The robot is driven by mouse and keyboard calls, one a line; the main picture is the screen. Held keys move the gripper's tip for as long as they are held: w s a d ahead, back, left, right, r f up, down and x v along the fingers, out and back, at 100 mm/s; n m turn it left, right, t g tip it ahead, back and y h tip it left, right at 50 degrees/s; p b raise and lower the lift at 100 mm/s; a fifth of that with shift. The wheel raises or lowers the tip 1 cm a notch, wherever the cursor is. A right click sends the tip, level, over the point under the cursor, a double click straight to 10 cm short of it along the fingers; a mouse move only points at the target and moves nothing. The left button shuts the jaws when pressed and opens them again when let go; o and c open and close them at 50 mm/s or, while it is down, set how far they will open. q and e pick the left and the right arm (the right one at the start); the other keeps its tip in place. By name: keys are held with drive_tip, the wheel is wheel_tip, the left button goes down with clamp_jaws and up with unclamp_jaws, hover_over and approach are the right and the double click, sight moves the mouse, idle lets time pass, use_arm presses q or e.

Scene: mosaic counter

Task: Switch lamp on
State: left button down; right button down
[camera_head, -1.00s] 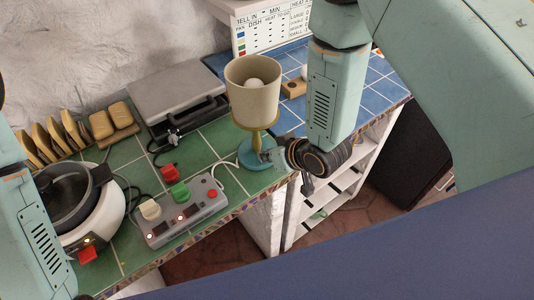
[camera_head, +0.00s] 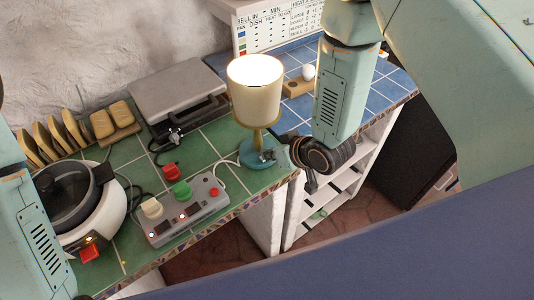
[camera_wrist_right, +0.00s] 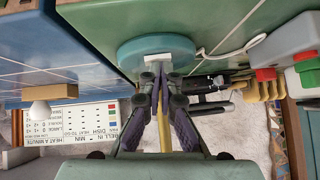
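The lamp has a cream shade (camera_head: 255,92), a yellowish stem and a round blue base (camera_head: 257,153) on the green-tiled counter near its front corner. The shade glows brightly at the top, so the lamp is lit. My right gripper (camera_head: 279,155) is low at the right side of the base. In the right wrist view, the gripper's fingers (camera_wrist_right: 160,73) come together at the tips, just by a small white switch (camera_wrist_right: 158,61) on the blue base (camera_wrist_right: 157,48). Whether they touch it I cannot tell. My left arm shows at the left edge, its gripper out of view.
A grey control box (camera_head: 183,212) with coloured buttons stands left of the lamp. A white cooker (camera_head: 108,218) and a grey press (camera_head: 178,88) stand farther left and behind. A white egg (camera_head: 308,72) in a wooden holder is on the blue tiles.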

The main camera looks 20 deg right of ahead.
drive_tip(key=shift+w+d, duration=0.2)
drive_tip(key=shift+d, duration=0.15)
drive_tip(key=shift+a+r, duration=0.1)
drive_tip(key=shift+r+p, duration=0.6)
drive_tip(key=shift+r, duration=0.05)
drive_tip(key=r+p, duration=0.2)
drive_tip(key=r, duration=0.1)
drive_tip(key=shift+w+d+p, duration=0.1)
drive_tip(key=shift+d+p, duration=0.2)
drive_tip(key=shift+d, duration=0.05)
drive_tip(key=b+v, duration=0.1)
drive_tip(key=v, duration=0.8)
drive_tip(key=shift+s+d, duration=0.2)
drive_tip(key=shift+s, duration=0.25)
drive_tip(key=shift+w+a, duration=0.1)
